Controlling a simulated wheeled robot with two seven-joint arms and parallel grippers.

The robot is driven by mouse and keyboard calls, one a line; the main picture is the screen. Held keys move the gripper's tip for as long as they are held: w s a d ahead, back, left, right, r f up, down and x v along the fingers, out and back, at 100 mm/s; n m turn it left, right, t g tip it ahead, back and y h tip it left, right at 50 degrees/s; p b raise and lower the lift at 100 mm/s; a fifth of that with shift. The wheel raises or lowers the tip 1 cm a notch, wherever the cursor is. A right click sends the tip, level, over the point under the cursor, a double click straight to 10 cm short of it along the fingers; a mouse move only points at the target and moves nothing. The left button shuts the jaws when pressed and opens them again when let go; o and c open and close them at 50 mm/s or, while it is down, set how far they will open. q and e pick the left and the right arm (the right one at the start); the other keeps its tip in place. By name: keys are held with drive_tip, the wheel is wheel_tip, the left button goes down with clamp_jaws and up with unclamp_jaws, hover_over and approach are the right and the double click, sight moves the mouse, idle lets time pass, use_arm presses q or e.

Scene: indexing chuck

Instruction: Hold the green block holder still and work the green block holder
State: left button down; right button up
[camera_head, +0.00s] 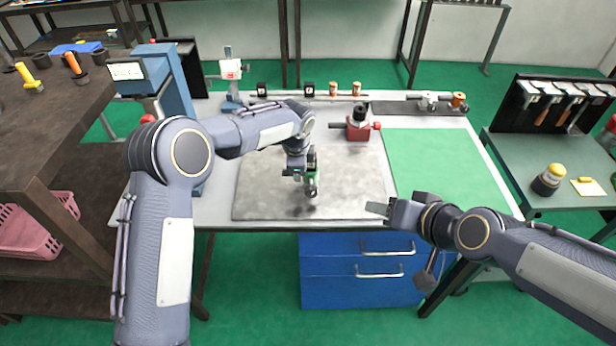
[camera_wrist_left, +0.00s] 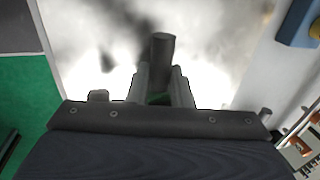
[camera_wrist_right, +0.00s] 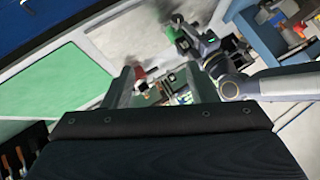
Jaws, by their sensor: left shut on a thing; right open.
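The green block holder (camera_head: 312,168) is in my left gripper (camera_head: 303,176), above the grey plate, with a shadow on the plate below it. A dark round part (camera_head: 311,192) shows at its lower end. In the left wrist view, the fingers (camera_wrist_left: 160,88) are closed around it, a dark cylinder (camera_wrist_left: 162,55) sticks out between them, and a sliver of green shows. Most of the holder is hidden by the gripper. My right gripper (camera_head: 380,209) is open and empty at the plate's front right, apart from the holder. Its fingers stand apart in the right wrist view (camera_wrist_right: 162,85).
The grey plate (camera_head: 260,205) is otherwise bare. A red block holder with a dark top (camera_head: 358,130) stands behind it. A green mat (camera_head: 440,165) lies clear at right. A blue machine (camera_head: 165,75) stands at back left, blue drawers (camera_head: 345,285) below the front edge.

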drive_tip(key=shift+s+d+r+g, duration=0.15)
drive_tip(key=shift+s+d, duration=0.15)
drive_tip(key=shift+s, duration=0.25)
drive_tip(key=shift+s+d+f+g, duration=0.15)
drive_tip(key=shift+s+d, duration=0.1)
drive_tip(key=shift+s, duration=0.3)
drive_tip(key=shift+r, duration=0.1)
use_arm(q)
drive_tip(key=c, duration=1.2)
unclamp_jaws()
